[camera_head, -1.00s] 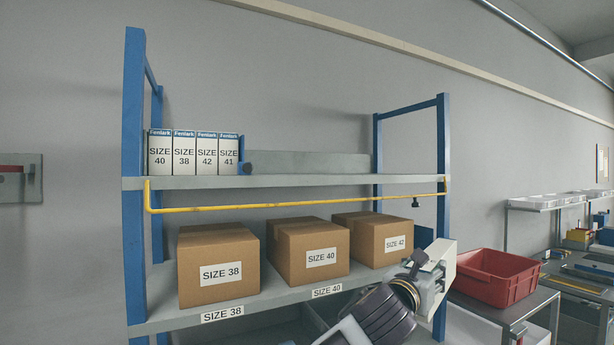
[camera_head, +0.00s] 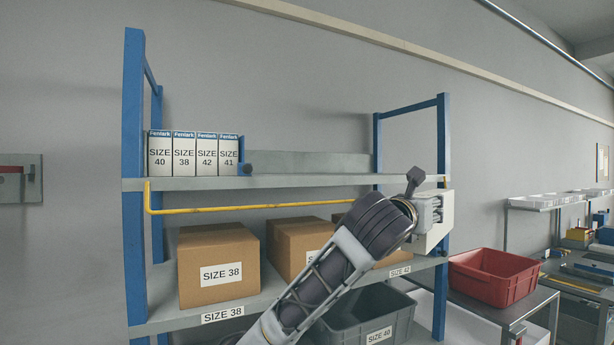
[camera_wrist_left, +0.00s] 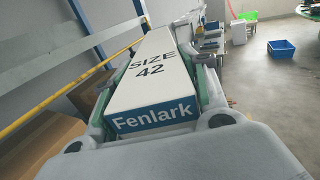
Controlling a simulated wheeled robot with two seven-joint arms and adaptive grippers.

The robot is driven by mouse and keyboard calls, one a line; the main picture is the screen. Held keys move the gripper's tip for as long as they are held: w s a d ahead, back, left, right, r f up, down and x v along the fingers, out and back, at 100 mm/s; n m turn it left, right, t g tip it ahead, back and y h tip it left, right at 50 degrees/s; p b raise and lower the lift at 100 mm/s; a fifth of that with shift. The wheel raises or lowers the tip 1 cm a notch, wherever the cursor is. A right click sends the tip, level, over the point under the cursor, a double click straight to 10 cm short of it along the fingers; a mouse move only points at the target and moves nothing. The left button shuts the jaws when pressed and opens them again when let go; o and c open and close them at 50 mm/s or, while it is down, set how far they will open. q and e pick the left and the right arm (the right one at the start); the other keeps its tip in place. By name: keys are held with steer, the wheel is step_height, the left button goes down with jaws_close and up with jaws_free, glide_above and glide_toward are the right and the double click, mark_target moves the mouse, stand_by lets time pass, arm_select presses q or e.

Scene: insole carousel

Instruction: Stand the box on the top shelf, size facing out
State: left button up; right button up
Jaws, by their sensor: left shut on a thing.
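My left gripper (camera_head: 424,211) is shut on a white box (camera_head: 440,222), held in front of the rack's right post. In the left wrist view the box (camera_wrist_left: 152,72) shows "SIZE 42" on one face and a blue "Fenlark" band on the near end, with a finger along each side. The top shelf (camera_head: 310,182) holds a row of upright Fenlark boxes (camera_head: 194,154) at its left, marked 40, 38, 42 and 41, sizes facing out. The held box is around or a little below this shelf's height. My right gripper is not in view.
A yellow rail (camera_head: 250,208) runs below the shelf's front. Brown cartons (camera_head: 218,264) fill the lower shelf. A grey bin (camera_head: 372,312) and red crate (camera_head: 495,277) sit lower right.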

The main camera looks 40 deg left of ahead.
arm_select(q)
steer(key=s+a+r+n+y+p, duration=0.15)
steer(key=s+r, duration=0.35)
steer(key=r, duration=1)
steer(key=s+a+r+n+y, duration=0.1)
steer(key=s+a+r+y, duration=0.35)
steer(key=r, duration=1.05)
steer(key=s+r+n+h+p, duration=0.1)
steer(key=s+r, duration=0.6)
steer(key=r, duration=0.7)
steer(key=w+a+f+n+g+y, duration=0.2)
steer(key=w+a+y, duration=0.1)
steer(key=w, duration=0.3)
steer(key=w+a+f+n+g+y, duration=0.2)
steer(key=w+a+n+g+y, duration=0.15)
steer(key=w, duration=0.25)
steer(key=w+a+f+n+g+y, duration=0.2)
steer(key=a+f, duration=0.1)
steer(key=f, duration=0.4)
steer(key=w+a+f+n+g+y, duration=0.2)
steer(key=w+f+g, duration=0.1)
steer(key=f, duration=0.5)
steer(key=shift+a+g+y, duration=0.35)
steer(key=shift+a, duration=0.05)
